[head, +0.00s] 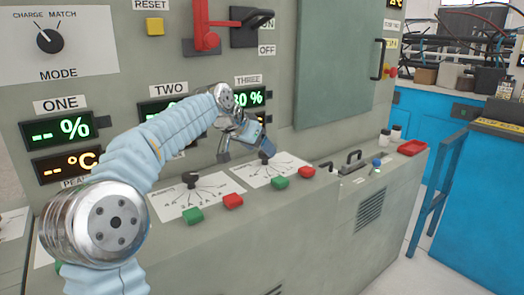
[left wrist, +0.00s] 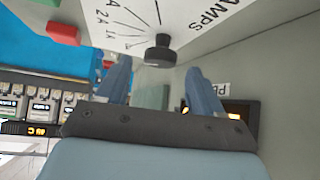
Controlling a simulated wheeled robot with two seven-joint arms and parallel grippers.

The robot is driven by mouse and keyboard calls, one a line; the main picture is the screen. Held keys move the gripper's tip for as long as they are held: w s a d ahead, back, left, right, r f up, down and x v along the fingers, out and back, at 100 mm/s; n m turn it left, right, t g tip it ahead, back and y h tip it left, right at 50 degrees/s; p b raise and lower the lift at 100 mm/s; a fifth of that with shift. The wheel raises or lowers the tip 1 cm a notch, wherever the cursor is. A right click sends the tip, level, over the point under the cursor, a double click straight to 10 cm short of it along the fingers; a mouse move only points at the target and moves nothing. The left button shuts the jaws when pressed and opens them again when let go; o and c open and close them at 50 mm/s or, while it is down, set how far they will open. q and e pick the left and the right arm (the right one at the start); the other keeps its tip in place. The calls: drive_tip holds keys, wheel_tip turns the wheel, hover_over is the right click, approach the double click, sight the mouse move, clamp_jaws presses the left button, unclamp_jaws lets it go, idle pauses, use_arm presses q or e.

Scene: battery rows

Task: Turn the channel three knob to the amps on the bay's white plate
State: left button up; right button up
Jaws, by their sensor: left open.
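The channel three knob (head: 264,157) is black and sits on a white dial plate (head: 286,174) on the sloped console, below the display marked THREE. In the left wrist view a black knob (left wrist: 160,52) stands ahead of the fingers, on a white dial with AMPS, 1A and 2A printed on it; its pointing direction is unclear. My left gripper (head: 245,152) is open, above and just left of the channel three knob, apart from it. In the left wrist view its two fingers (left wrist: 160,92) are spread with nothing between them. My right gripper is out of view.
The channel two dial (head: 193,197) lies to the left. Green buttons (head: 280,183) and red buttons (head: 307,173) line the console front. A handle (head: 352,160) stands right. Battery bays (left wrist: 35,108) with small white labels, unreadable, show left in the left wrist view.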

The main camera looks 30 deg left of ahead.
use_arm(q)
drive_tip(key=v, duration=1.1)
drive_tip(key=shift+r, duration=0.1)
